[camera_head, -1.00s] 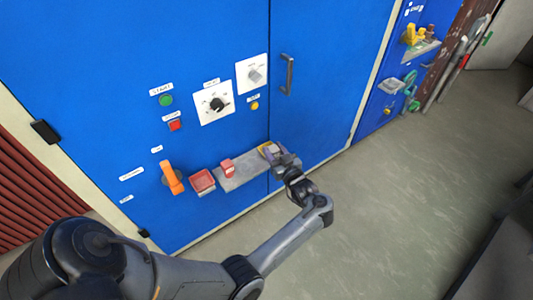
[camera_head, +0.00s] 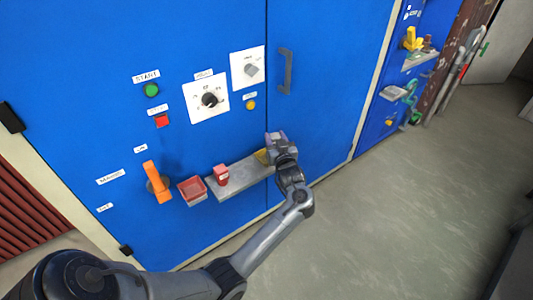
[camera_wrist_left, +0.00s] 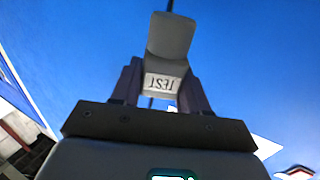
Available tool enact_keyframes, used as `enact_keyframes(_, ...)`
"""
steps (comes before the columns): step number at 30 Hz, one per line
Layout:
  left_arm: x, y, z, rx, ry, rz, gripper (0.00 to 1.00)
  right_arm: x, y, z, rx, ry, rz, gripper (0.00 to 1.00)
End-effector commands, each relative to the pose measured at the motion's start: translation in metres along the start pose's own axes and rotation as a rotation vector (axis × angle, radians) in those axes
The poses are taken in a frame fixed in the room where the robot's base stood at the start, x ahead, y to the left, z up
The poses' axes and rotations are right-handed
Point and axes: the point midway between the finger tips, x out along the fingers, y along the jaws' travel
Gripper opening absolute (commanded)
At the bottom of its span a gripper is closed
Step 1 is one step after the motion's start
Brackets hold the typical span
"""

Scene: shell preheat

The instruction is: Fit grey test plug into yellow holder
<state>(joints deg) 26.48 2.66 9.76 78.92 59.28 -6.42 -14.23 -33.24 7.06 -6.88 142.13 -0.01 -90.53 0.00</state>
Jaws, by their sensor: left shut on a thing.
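My left gripper (camera_head: 277,138) is raised just above the right end of the grey shelf on the blue cabinet. In the left wrist view its two dark fingers are shut on the grey test plug (camera_wrist_left: 169,48), a blocky grey piece with a white "TEST" label that reads upside down. The plug is hard to make out in the head view. The yellow holder (camera_head: 262,157) sits on the shelf's right end, just below and left of the gripper, partly covered by it. Plug and holder look apart. My right gripper is not in view.
The grey shelf (camera_head: 240,179) also carries a red block (camera_head: 221,175). A red tray (camera_head: 191,187) and an orange lever (camera_head: 157,182) are to the left. A dial (camera_head: 209,100), buttons and a door handle (camera_head: 285,72) are above. The floor at right is clear.

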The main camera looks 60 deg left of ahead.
Motion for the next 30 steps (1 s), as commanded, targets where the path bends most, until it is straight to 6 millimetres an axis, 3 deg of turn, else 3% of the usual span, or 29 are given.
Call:
enact_keyframes(3, 0.017, -0.013, 0.015, 0.001, 0.001, -0.002, 0.13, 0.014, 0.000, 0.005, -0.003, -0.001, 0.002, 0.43)
enact_keyframes(9, 0.031, -0.023, 0.024, -0.001, 0.000, 0.000, 0.13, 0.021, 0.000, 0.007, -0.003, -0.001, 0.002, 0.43)
enact_keyframes(14, 0.033, -0.024, 0.029, 0.000, -0.001, 0.000, 0.13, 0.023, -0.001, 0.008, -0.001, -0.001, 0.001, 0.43)
enact_keyframes(23, 0.033, -0.025, 0.064, 0.000, 0.000, -0.001, 0.13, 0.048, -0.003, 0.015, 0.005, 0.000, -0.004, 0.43)
enact_keyframes(30, 0.033, -0.024, 0.064, -0.002, 0.000, -0.001, 0.13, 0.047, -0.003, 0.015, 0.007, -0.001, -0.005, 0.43)
